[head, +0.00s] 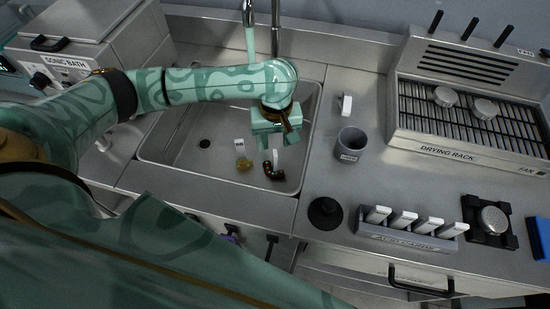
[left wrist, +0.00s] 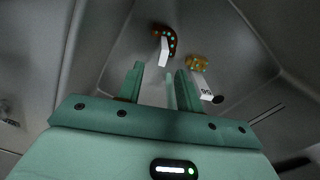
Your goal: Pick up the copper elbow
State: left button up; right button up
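The copper elbow (head: 273,172), a dark brown bent pipe piece with a white tag, lies on the floor of the steel sink (head: 180,150). In the left wrist view the elbow (left wrist: 172,40) is reddish with green spots and lies beyond the fingertips. My left gripper (head: 276,138) is above the sink, a little above the elbow in the picture. In the left wrist view its fingers (left wrist: 158,75) are apart with nothing held between them. My right gripper is not in view.
A yellowish brass fitting (head: 244,164) with a white tag lies close left of the elbow. A grey cup (head: 351,144), a black round piece (head: 325,212) and a rack of white blocks (head: 408,238) stand right of the sink. A tap (head: 249,25) is behind.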

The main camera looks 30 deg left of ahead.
aim_at(275, 152)
pick_arm(q)
jog(key=f+b, duration=0.1)
jog(key=f, duration=0.1)
jog(key=f+b, duration=0.1)
jog(key=f, duration=0.1)
jog(key=f+b, duration=0.1)
jog(key=b, duration=0.1)
jog(key=shift+s+f, duration=0.35)
jog(key=shift+f, duration=0.05)
jog(key=shift+r, duration=0.2)
grip_shut()
